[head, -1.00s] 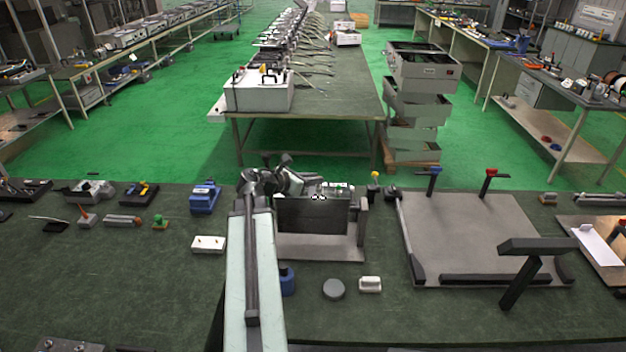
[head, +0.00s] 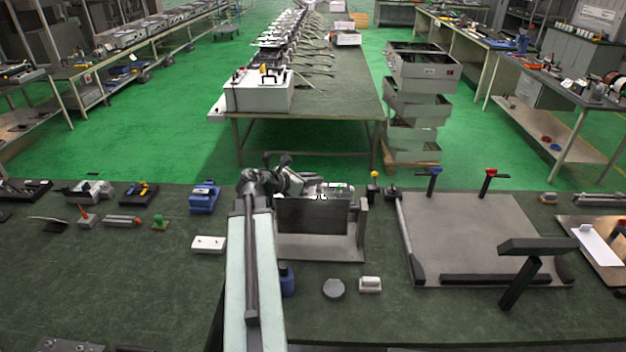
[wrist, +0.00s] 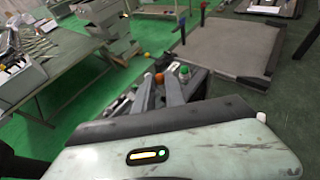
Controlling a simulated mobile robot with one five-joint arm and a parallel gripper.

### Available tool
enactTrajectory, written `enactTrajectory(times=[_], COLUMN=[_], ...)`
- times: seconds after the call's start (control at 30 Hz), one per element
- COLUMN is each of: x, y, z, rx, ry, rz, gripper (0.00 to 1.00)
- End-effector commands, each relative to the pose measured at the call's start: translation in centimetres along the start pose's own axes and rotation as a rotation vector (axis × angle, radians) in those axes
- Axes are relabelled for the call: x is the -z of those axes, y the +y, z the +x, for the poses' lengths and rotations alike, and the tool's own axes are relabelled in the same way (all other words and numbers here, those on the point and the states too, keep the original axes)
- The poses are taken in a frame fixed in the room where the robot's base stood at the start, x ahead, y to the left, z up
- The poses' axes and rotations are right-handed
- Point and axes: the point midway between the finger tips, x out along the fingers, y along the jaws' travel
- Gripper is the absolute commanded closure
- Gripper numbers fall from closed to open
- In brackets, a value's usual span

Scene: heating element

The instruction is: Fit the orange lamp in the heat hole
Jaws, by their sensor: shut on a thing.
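My gripper (wrist: 158,92) is shut on a small orange lamp (wrist: 160,77), whose orange end shows between and just beyond the fingertips in the wrist view. A red-orange spot shows beside it, and a green round part (wrist: 184,70) is just to the right, on a dark fixture. In the head view my arm reaches to the upright dark panel (head: 312,216) of a bench fixture, and the gripper is at its top edge. The lamp cannot be made out there. I cannot tell the heat hole apart; it seems hidden by the gripper or panel.
A large grey plate stand (head: 465,235) with blue and red handles is to the right. A blue block (head: 204,198) and white block (head: 208,244) lie left of my arm. A grey disc (head: 333,289) and small white part (head: 370,284) lie in front of the fixture.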

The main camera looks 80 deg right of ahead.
Motion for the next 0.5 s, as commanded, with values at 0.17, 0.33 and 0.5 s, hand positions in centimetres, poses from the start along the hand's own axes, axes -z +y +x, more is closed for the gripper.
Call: enactTrajectory(times=[0.17,0.33,0.5], x=[0.15,0.58,0.97], y=[0.07,0.06,0.06], z=[-0.01,0.17,0.34], rx=[-0.001,-0.001,-0.001], ry=[0.000,0.000,0.000], rz=[-0.001,-0.001,0.000], gripper=[1.00,1.00,1.00])
